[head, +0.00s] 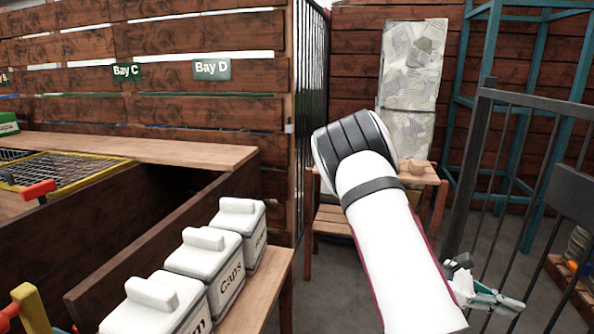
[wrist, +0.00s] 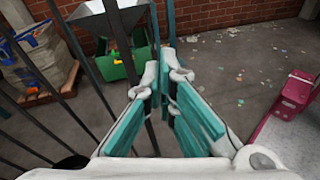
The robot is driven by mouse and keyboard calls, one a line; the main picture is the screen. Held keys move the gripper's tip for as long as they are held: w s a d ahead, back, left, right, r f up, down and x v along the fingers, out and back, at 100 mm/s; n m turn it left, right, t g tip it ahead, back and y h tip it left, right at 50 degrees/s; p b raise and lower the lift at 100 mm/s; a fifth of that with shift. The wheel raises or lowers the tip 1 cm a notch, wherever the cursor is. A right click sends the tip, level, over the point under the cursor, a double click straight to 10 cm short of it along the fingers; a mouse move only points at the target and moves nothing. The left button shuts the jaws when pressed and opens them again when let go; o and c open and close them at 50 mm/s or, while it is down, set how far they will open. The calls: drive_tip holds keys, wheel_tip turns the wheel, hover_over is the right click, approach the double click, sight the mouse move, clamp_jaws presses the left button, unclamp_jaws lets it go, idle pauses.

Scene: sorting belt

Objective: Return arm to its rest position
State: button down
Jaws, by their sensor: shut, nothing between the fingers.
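My gripper (head: 508,303) is low at the right of the head view, beside the dark metal railing. My white arm rises from the bottom, with its large rounded joint raised in the middle of the view. In the wrist view my gripper (wrist: 166,72) shows two white fingers with teal pads. The fingers are shut and hold nothing. A dark upright bar stands just beyond the fingertips; I cannot tell whether they touch it.
White lidded canisters (head: 211,257), one marked Caps, stand on a wooden shelf at lower left. The dark railing (head: 482,150) is close on the right. A small wooden table (head: 330,216) stands behind my arm. The wrist view shows a green bin (wrist: 128,64) and littered floor.

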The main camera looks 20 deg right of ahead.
drive_tip(key=s+a+r+m+t+y+p, duration=0.2)
drive_tip(key=a+r, duration=0.6)
drive_tip(key=a, duration=0.4)
drive_tip(key=s+a+r+m+t+y+p, duration=0.3)
drive_tip(key=s+a+r+t+y, duration=0.2)
drive_tip(key=a+r+t, duration=0.3)
drive_tip(key=s+a+r+m+t+y+p, duration=0.3)
drive_tip(key=a+r, duration=0.6)
drive_tip(key=a, duration=0.7)
drive_tip(key=shift+s+r+t+y, duration=0.3)
drive_tip(key=shift+t+y, duration=0.6)
